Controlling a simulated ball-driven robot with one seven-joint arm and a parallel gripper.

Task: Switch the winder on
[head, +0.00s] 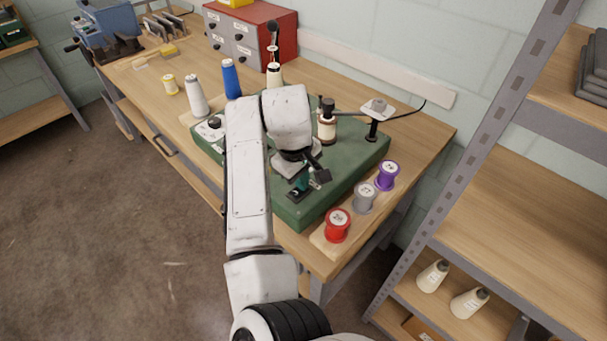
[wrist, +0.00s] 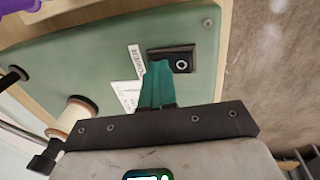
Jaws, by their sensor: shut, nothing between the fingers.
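The winder (head: 345,165) is a green base on the workbench, with a post and a spool on it. Its black rocker switch (wrist: 182,60) shows in the wrist view, set in the green top, with a white ring mark on its visible end. A white label (wrist: 134,64) that seems to read WINDER lies beside it. My gripper's teal fingers (wrist: 158,82) are shut and empty, their tips at the switch's near left side and hiding part of it. I cannot tell whether they touch it. In the head view my gripper (head: 301,184) points down over the base's front corner.
Red (head: 337,225), grey (head: 364,197) and purple (head: 387,175) spools stand on a wooden strip along the base's right side. Several cones and a red drawer cabinet (head: 250,35) stand farther back. A metal shelf (head: 480,190) rises at the right. Open floor (head: 120,230) lies left.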

